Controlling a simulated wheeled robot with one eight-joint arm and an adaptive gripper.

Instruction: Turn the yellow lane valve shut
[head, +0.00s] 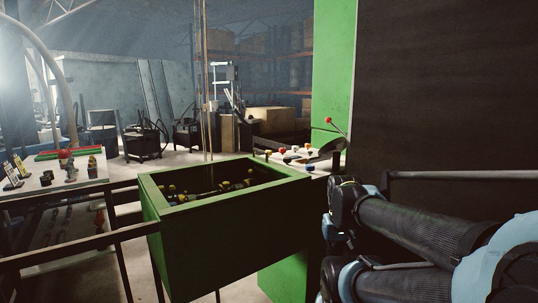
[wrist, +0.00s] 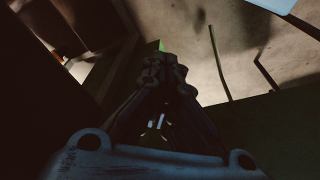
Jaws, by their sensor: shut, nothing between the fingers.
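I cannot make out the yellow lane valve for certain in either view. Small yellow-topped parts (head: 225,186) sit inside the green bin (head: 225,240) in the head view, too small to identify. My gripper (wrist: 166,72) shows in the dark wrist view with its fingers together and nothing visible between them. It hangs above dim floor and dark surfaces, touching nothing that I can see. In the head view my arm fills the lower right, and my fingers cannot be made out there.
A table (head: 60,187) with small parts stands at the left. A bench (head: 305,166) with coloured knobs and a red-tipped lever (head: 335,126) stands behind the bin. A green post (head: 334,70) and dark panel (head: 440,80) close off the right. A rail (head: 80,248) crosses the front left.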

